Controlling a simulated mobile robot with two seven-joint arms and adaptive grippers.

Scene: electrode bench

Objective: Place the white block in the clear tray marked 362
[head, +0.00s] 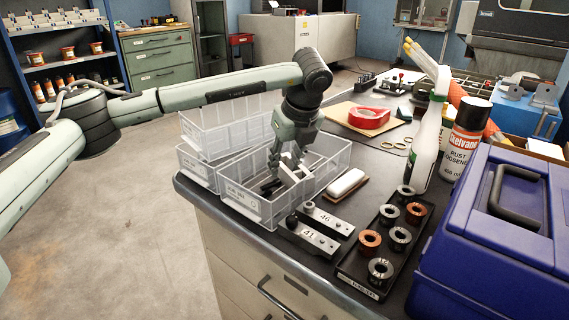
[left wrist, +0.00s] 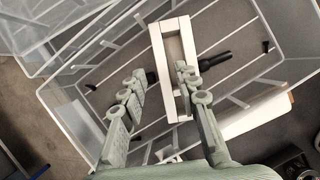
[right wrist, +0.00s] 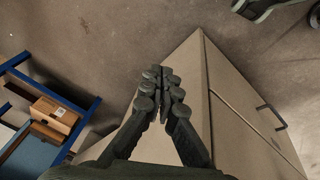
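The white block, a pale frame with a long opening, shows in the left wrist view (left wrist: 160,58) inside the front clear tray (head: 243,205); the tray's label is too small to read. In the head view my left gripper (head: 286,165) reaches down into this tray and partly hides the block. In the left wrist view the left gripper (left wrist: 160,80) has its fingers apart. The right finger overlaps the block and a gap shows on the left side. A black-handled item (left wrist: 215,61) lies by the block. My right gripper (right wrist: 165,78) is shut and empty, away from the bench top.
Other clear trays (head: 222,119) stand behind and left. Metal bars marked 46 (head: 328,219) and 41 (head: 308,236), a white eraser-like piece (head: 346,182) and a ring rack (head: 346,264) are close by. A blue toolbox (head: 490,265), a bottle (head: 430,140) and a spray can (head: 462,145) stand right.

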